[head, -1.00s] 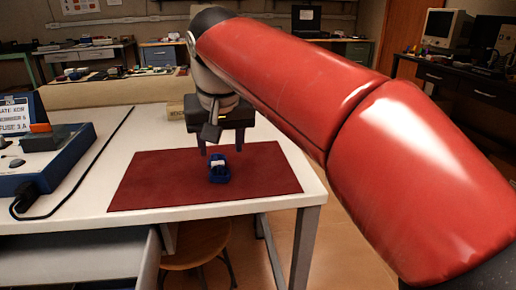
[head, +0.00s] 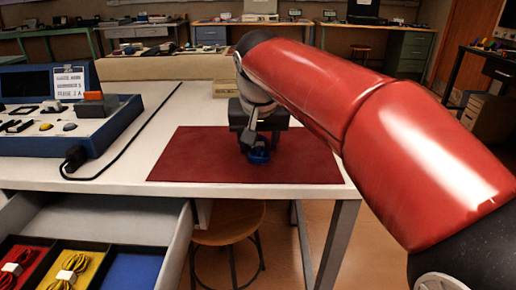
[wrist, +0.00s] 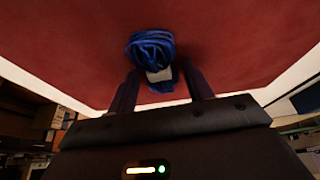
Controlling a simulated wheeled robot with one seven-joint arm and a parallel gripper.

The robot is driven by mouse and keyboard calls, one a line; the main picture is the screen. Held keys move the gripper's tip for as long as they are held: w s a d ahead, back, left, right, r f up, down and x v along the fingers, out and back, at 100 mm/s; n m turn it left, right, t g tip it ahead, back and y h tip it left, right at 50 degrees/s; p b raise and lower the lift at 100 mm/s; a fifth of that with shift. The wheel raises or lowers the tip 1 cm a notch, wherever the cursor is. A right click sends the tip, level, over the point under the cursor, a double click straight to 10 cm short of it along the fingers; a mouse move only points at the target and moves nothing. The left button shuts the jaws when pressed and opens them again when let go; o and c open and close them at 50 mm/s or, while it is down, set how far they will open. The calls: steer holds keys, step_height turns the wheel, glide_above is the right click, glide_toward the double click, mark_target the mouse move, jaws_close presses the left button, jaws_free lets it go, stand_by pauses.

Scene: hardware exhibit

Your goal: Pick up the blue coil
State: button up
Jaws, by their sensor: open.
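The blue coil (head: 259,156) lies on the dark red mat (head: 200,160) on the white table. In the wrist view the coil (wrist: 150,47) is a bundle of blue cable with a pale band around it. My gripper (head: 257,150) is low over the mat at the coil. In the wrist view the two fingers of my gripper (wrist: 160,80) are apart, one on each side of the coil's banded part. I cannot tell whether either finger touches it. In the head view the gripper hides part of the coil.
A blue test unit (head: 60,115) with a black cable (head: 130,145) stands on the table's left. Below, an open drawer (head: 105,225) holds red, yellow and blue compartments, with cable coils in the red and yellow ones. A wooden stool (head: 228,222) stands under the table.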

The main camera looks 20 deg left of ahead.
steer(key=shift+c, duration=0.3)
steer(key=c, duration=1)
steer(key=shift+r, duration=0.15)
